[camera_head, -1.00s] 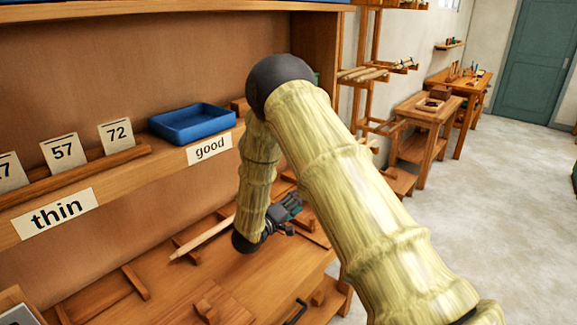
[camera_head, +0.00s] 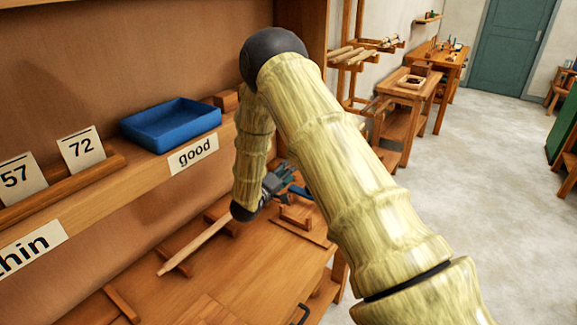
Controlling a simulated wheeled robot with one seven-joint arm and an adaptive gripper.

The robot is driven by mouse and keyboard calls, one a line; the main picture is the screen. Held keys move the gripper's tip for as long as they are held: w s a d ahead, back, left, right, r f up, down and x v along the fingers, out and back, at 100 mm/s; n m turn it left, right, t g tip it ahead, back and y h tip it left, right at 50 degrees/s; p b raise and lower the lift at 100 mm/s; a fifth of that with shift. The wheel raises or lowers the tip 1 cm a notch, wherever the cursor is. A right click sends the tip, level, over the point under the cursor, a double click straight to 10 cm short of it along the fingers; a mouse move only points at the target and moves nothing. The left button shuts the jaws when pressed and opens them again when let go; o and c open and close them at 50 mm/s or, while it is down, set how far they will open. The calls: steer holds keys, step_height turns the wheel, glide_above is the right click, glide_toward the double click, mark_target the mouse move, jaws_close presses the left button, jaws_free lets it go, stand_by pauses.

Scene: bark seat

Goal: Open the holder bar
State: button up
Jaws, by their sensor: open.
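My gripper (camera_head: 281,180) is small in the picture, beyond the black wrist joint of my bark-textured arm, above the right part of the bench top. Its fingers are open and look empty. Just below and right of it stands a small wooden fixture (camera_head: 296,217) on a flat board, which may be the holder with its bar. A dark blue piece (camera_head: 298,192) shows between gripper and fixture; I cannot tell which it belongs to. Whether the gripper touches the fixture is unclear. My arm hides part of this area.
A pale tapered stick (camera_head: 194,247) lies on the bench (camera_head: 245,275) across wooden rests. A blue tray (camera_head: 171,125) sits on the shelf above the "good" label (camera_head: 193,152), with number cards (camera_head: 82,149) to its left. Open floor (camera_head: 480,150) lies to the right.

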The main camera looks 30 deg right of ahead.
steer(key=w+d, duration=0.1)
steer(key=w+d+f, duration=0.1)
steer(key=w+d, duration=0.1)
steer(key=shift+d+p, duration=0.1)
steer(key=shift+p, duration=0.25)
steer(key=c, duration=0.3)
steer(key=shift+w+f, duration=0.55)
steer(key=shift+f, duration=0.05)
steer(key=c, duration=0.7)
steer(key=shift+s+r, duration=0.35)
steer(key=shift+r, duration=0.05)
jaws_close()
steer(key=o, duration=0.5)
jaws_free()
steer(key=shift+w+f, duration=0.2)
steer(key=o, duration=0.5)
steer(key=shift+s+r, duration=0.1)
